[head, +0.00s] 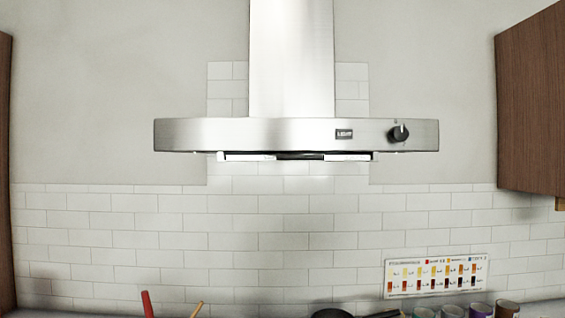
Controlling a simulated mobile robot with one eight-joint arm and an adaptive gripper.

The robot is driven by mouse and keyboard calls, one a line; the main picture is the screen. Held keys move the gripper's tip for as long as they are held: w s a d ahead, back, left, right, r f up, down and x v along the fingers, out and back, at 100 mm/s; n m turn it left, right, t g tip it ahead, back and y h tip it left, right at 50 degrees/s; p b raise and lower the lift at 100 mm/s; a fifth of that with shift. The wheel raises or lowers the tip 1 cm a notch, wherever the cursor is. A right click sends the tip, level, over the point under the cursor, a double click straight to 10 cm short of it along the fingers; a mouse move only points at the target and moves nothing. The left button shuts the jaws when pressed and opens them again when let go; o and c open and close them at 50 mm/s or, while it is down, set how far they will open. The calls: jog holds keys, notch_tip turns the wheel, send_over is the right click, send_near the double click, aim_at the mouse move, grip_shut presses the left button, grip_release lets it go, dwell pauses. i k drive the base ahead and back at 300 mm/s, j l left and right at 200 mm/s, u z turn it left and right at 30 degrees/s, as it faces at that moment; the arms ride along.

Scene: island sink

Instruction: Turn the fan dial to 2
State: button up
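The fan dial (399,133) is a small round black knob on the right part of the front panel of a steel range hood (215,132). A light pointer mark shows near its top, with a tiny mark on the panel above it. The numbers around the dial are too small to read. A small dark rectangular light switch (344,134) sits to the left of the dial. My gripper is not in view.
Brown wall cabinets stand at the right (530,100) and left edge (5,170). Below are white tiles, a colourful chart (437,276), several cups (479,310), a dark pan (332,313) and a red handle (147,303). The space before the hood looks clear.

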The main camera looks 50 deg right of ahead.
aim_at(399, 133)
jog(key=z, duration=1.25)
